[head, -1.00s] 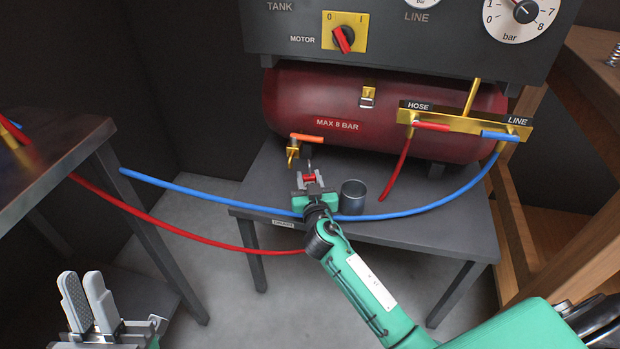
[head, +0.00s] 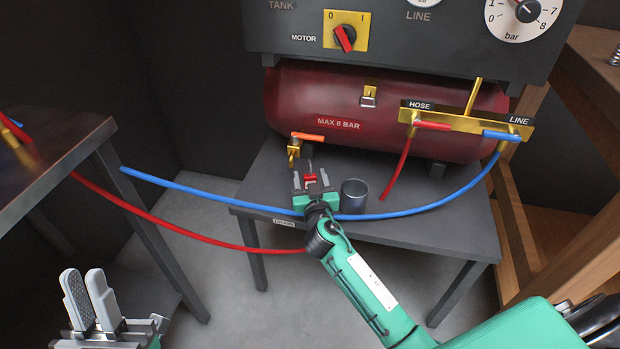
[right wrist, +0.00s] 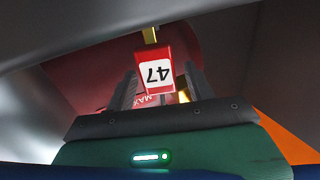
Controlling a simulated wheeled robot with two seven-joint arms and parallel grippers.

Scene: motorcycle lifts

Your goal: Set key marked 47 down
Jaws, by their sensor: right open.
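The key marked 47 (head: 310,179) is a small red block with a white label. It lies low over the front of the dark compressor table (head: 420,222); whether it touches the top cannot be told. My right gripper (head: 309,174) is open around it, a finger on each side. In the right wrist view the key (right wrist: 154,72) shows its 47 upside down between the fingers, with gaps beside it. My left gripper (head: 82,285) is empty at the lower left, its fingers slightly apart.
A grey metal cup (head: 353,196) stands just right of my right gripper. A brass drain valve with an orange handle (head: 308,137) is behind it, below the red tank (head: 350,105). Blue (head: 215,194) and red (head: 150,220) hoses cross near my forearm.

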